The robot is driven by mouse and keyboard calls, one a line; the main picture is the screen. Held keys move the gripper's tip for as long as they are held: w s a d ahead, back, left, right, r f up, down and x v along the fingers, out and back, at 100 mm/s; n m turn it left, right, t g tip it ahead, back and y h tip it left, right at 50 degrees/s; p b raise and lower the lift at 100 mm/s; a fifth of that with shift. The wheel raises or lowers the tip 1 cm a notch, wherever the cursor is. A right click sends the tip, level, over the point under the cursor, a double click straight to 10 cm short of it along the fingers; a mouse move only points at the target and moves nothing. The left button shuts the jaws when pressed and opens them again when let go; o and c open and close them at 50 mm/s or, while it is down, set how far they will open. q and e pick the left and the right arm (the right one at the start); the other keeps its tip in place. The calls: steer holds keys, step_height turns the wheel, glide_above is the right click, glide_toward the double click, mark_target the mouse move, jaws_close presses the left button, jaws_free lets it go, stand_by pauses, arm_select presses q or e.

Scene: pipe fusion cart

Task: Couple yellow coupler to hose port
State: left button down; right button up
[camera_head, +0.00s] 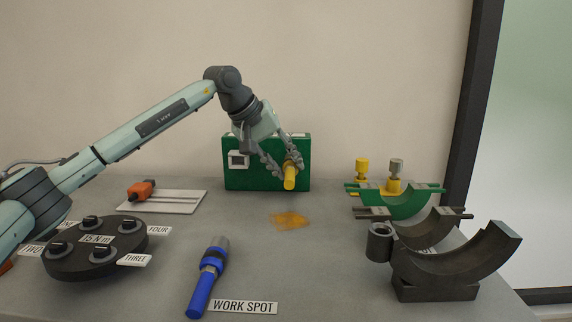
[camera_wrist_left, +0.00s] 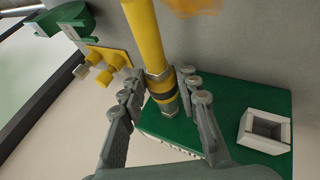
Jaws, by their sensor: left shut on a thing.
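The yellow coupler (camera_head: 290,178) is held in my left gripper (camera_head: 283,170) in front of the green box (camera_head: 258,180) on the table. In the left wrist view the coupler (camera_wrist_left: 145,40) is a long yellow tube with a metal collar and a dark band near its far end. The fingers (camera_wrist_left: 160,97) are shut around that collar end. The coupler's end lies over or against the green box face (camera_wrist_left: 225,115). The hose port is hidden behind the coupler and fingers, so I cannot tell whether they touch. My right gripper is not in view.
A white square socket (camera_head: 238,160) is on the box's left. A blue tool (camera_head: 208,278) lies near the WORK SPOT label (camera_head: 243,307). A dark round stand (camera_head: 95,250) is at left. Green and dark saddles (camera_head: 455,255) stand at right. An orange stain (camera_head: 290,219) marks the tabletop.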

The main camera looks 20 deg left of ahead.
arm_select(q)
steer(key=shift+w+a+r, duration=0.1)
steer(key=shift+w, duration=0.35)
steer(key=c, duration=1)
jaws_free()
steer(key=v, duration=1.2)
